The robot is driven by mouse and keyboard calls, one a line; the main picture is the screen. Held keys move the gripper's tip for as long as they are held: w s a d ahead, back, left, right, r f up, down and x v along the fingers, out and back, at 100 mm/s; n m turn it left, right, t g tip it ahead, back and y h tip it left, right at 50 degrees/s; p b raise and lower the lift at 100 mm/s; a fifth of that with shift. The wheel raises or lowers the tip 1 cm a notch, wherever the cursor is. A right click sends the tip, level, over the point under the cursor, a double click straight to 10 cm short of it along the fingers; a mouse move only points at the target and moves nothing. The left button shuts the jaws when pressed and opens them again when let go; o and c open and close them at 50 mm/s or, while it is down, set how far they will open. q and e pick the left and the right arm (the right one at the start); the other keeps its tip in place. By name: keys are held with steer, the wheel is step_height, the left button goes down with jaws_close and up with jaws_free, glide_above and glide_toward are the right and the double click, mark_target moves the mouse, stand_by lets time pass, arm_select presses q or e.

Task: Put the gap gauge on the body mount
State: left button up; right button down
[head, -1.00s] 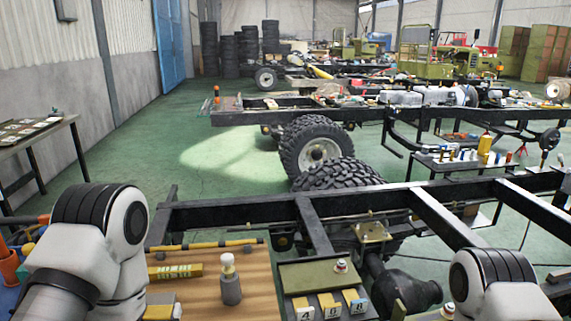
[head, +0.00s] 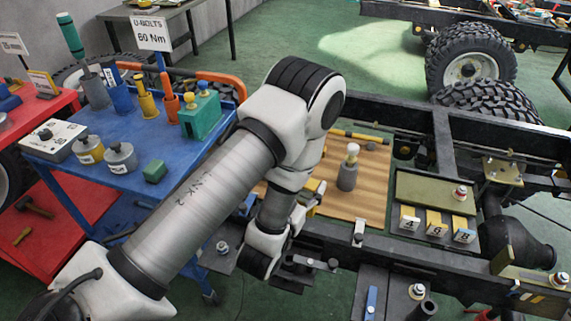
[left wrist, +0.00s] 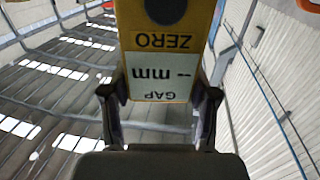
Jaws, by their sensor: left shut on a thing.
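The gap gauge is a yellow block with a white label reading "GAP -- mm" and "ZERO". It fills the upper middle of the left wrist view (left wrist: 165,60). My left gripper (left wrist: 160,110) is shut on it, one finger at each side. In the head view the left arm reaches in from the left and bends down beside the wooden board; the gripper there is mostly hidden by my arm, with a bit of yellow showing. I cannot tell for certain which part is the body mount; a brass bracket plate (head: 503,171) sits on the chassis frame at the right. My right gripper is out of view.
A wooden board (head: 375,180) carries a grey bottle-like item (head: 348,170). Number blocks 4, 6 and 8 (head: 437,224) sit beside it at a green tray (head: 430,190). A blue cart (head: 110,185) with tools stands at left. Dark frame rails cross the right side.

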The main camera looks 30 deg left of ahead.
arm_select(q)
steer(key=s+a+r+n+y+b, duration=0.1)
steer(key=a+r+n+y+b, duration=0.1)
steer(key=a, duration=0.5)
steer(key=shift+s+a+g+y+b, duration=0.2)
steer(key=shift+s+g+y+b, duration=0.15)
steer(key=shift+y, duration=0.35)
steer(key=w+a+f, duration=0.1)
steer(key=w+a, duration=0.1)
steer(key=w, duration=0.2)
steer(key=w+a+f, duration=0.2)
steer(key=w+a, duration=0.1)
steer(key=w, duration=0.2)
steer(key=w+a+f, duration=0.1)
steer(key=w+a, duration=0.2)
steer(key=w, duration=0.1)
steer(key=shift+w+a+f, duration=0.25)
steer(key=shift+w+f, duration=0.1)
steer(key=shift+f, duration=0.05)
steer(key=shift+s, duration=0.1)
